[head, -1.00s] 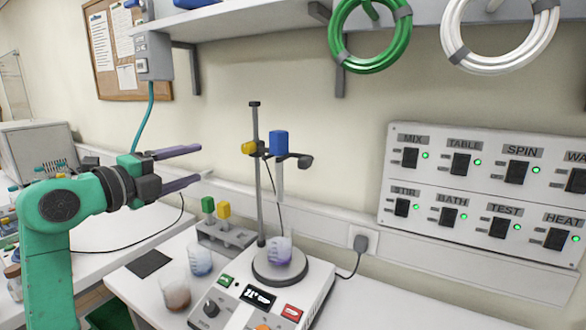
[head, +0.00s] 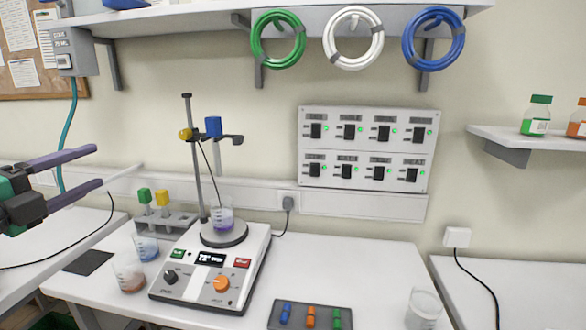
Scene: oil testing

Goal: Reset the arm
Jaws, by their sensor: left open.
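My left gripper (head: 98,169) is at the left edge, with its two purple fingers spread apart and nothing between them. It is in the air, left of the hotplate stirrer (head: 187,278) and apart from everything on the bench. Only the gripper and its green wrist show; the rest of my left arm is out of the picture. My right gripper is not in view.
A beaker with purple liquid (head: 222,220) sits on the stirrer's plate beside the stand (head: 194,150). Two beakers stand left of it, before a rack (head: 168,220). A dark tray (head: 272,315) and a glass beaker (head: 424,308) are at the front. A switch panel (head: 367,151) is on the wall.

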